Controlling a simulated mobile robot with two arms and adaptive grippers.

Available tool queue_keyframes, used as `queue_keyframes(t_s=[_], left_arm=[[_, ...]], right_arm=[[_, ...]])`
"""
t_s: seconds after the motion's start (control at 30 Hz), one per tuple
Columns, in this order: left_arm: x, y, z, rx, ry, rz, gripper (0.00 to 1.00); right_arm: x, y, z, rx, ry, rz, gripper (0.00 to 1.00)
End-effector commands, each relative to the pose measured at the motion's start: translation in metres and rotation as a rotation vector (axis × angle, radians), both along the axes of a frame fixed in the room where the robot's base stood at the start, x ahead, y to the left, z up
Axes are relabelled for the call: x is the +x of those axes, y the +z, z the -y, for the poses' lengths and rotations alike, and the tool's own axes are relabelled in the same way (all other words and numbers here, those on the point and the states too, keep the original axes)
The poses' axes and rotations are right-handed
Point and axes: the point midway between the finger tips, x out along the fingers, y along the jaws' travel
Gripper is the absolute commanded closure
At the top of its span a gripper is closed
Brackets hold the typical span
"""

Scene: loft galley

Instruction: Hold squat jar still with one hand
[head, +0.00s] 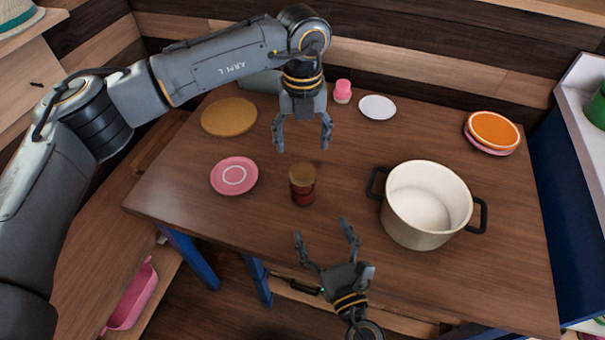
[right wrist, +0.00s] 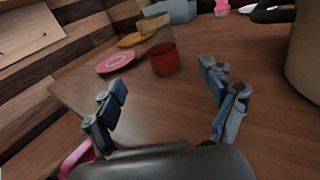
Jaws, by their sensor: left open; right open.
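The squat jar (head: 303,190) stands upright on the brown table, with dark red contents and a tan lid (head: 302,174). My left gripper (head: 302,145) is open and empty, pointing down, behind the jar in the head view and apart from it. My right gripper (head: 326,228) is open and empty in front of the jar, near the table's front edge, not touching it. In the right wrist view the jar (right wrist: 164,60) stands beyond and between the open fingers (right wrist: 165,92).
A cream pot (head: 421,233) with dark handles stands right of the jar. A pink plate (head: 225,187) lies to its left and a round tan board (head: 213,118) behind that. A pink bottle (head: 342,93), white plate (head: 377,108) and stacked orange plate (head: 493,131) are farther back. The table (head: 335,262) is clear around the jar.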

Motion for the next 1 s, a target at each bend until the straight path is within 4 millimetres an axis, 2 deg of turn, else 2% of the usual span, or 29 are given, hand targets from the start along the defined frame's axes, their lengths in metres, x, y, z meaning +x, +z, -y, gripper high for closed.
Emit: queue_keyframes(t_s=[0.17, 0.5, 0.7, 0.83, 1.0], left_arm=[[0.000, 0.000, -0.001, 0.002, 0.001, 0.000, 0.29], [0.000, 0.000, 0.000, -0.001, -0.001, -0.001, 0.29], [0.000, 0.000, 0.000, -0.001, -0.002, -0.001, 0.29], [0.000, 0.000, 0.000, -0.001, -0.002, -0.001, 0.29], [0.000, 0.000, 0.000, -0.002, -0.002, -0.001, 0.29]], right_arm=[[0.019, 0.001, -0.005, 0.001, -0.003, 0.003, 0.17], [0.082, 0.001, -0.026, 0.006, -0.003, 0.001, 0.17], [0.113, 0.001, -0.036, 0.003, -0.002, 0.001, 0.17], [0.124, 0.000, -0.039, 0.003, -0.002, 0.000, 0.17], [0.130, 0.000, -0.041, 0.003, -0.003, -0.001, 0.17]])
